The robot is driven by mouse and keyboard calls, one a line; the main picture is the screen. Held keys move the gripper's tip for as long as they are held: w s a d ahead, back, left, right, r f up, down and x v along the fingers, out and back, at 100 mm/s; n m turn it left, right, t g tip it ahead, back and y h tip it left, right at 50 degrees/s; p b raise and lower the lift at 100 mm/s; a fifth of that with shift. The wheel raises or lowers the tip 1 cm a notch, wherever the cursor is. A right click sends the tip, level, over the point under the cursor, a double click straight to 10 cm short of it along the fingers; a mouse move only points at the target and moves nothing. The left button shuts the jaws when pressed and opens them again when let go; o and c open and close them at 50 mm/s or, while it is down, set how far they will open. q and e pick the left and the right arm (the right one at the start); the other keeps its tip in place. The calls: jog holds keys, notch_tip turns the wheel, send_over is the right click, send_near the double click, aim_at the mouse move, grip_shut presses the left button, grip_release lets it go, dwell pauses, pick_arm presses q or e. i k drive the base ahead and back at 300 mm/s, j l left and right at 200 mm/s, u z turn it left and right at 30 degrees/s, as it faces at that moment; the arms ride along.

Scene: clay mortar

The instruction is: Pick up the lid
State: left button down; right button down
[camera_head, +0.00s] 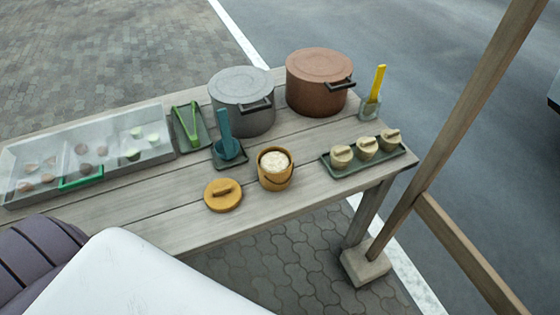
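A round orange-yellow lid (228,204) with a brown bar handle lies flat on the wooden table (180,228), near its front edge. Just right of it stands a small orange-yellow pot (276,183), open and filled with pale grainy food. The lid and the pot look slightly apart. A grey pot (256,120) and a brown pot (318,99) behind them each have a lid on. Neither of my grippers shows in the head view, so their state is hidden.
A clear-sided case (148,116) with food pieces stands left, then green tongs (188,127) on a tray and a blue ladle (224,125) in a holder. A yellow utensil (377,83) stands back right. A tray (406,160) holds three small jars. A wooden post (455,125) rises right.

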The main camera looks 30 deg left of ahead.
aim_at(222, 195)
jog(key=u, duration=1.35)
